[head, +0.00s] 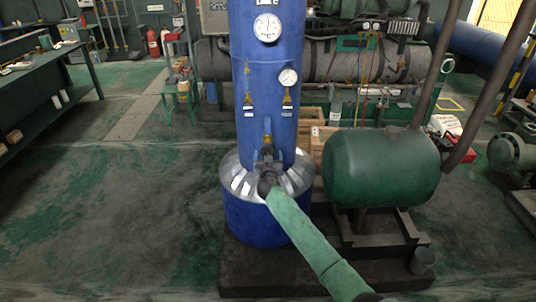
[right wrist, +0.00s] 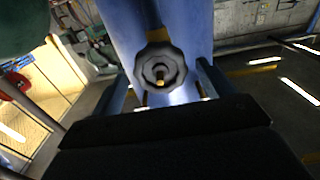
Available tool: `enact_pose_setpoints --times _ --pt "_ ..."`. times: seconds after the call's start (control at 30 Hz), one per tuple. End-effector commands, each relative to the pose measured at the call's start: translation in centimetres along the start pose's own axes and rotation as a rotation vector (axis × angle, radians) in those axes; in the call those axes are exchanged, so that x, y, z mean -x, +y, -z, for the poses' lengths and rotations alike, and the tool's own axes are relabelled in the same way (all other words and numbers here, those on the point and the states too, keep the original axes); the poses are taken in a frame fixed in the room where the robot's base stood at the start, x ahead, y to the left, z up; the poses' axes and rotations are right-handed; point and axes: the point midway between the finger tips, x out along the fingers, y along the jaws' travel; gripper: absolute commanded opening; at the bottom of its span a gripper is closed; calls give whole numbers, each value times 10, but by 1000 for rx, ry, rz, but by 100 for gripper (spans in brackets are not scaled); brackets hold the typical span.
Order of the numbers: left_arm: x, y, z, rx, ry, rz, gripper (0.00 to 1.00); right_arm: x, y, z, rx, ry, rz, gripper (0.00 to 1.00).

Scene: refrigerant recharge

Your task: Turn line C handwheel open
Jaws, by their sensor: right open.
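The line C column is a tall blue pipe (head: 262,90) with a "C" label at its top, a silver collar and a wide blue base. The dark, scalloped handwheel (right wrist: 160,70) with a brass-coloured centre faces me in the right wrist view, against the blue pipe. In the head view my right gripper and wrist mostly hide it. My right gripper (head: 266,157) is at the front of the pipe, just above the collar. Its two fingers stand open, one on each side of the handwheel in the wrist view. I cannot tell whether they touch it. My left gripper is out of view.
Two round gauges (head: 267,27) and small brass valves are on the pipe above. A green tank (head: 381,167) on a dark frame stands close at the right. A green workbench (head: 45,85) is at the far left. The floor left of the column is clear.

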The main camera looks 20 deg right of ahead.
Motion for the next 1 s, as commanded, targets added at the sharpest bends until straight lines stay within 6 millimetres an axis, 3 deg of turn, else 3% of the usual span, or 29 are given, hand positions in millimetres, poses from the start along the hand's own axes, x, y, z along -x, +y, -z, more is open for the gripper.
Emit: enact_pose_setpoints --times 0.07,0.3,0.47,0.77,1.0 --pt "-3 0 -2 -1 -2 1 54 -6 0 1 2 0 -1 80" --pt "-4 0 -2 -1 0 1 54 -5 0 0 1 0 0 36" --pt "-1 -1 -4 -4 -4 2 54 -5 0 0 49 0 0 36" --pt "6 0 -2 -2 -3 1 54 -4 -1 0 331 -1 2 36" --pt "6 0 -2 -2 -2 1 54 -4 -1 -2 359 -1 2 36"
